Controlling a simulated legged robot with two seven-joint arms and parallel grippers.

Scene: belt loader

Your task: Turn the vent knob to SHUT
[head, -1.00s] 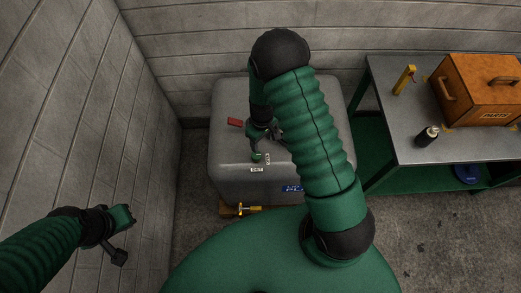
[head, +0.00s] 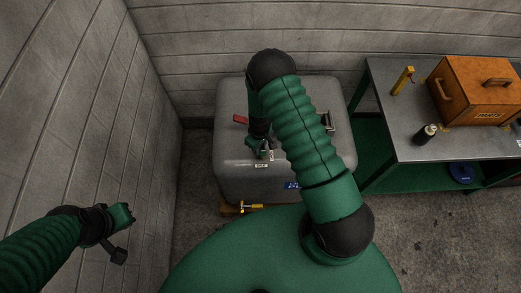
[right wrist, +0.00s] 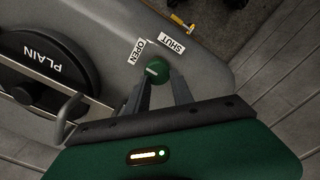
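The green vent knob (right wrist: 156,70) with a short pale mark sits on the grey tank (head: 232,162). In the right wrist view an OPEN label (right wrist: 137,51) and a SHUT label (right wrist: 171,45) lie beside it. The pale mark does not line up clearly with either label. My right gripper (right wrist: 159,80) is open, with its fingertips apart at the near sides of the knob; I cannot tell if they touch it. In the head view the right gripper (head: 261,147) hides most of the knob. My left gripper (head: 121,228) hangs at the left, away from the tank; its fingers are unclear.
A metal table (head: 400,133) at right holds an orange parts box (head: 480,90) and a black bottle (head: 426,134).

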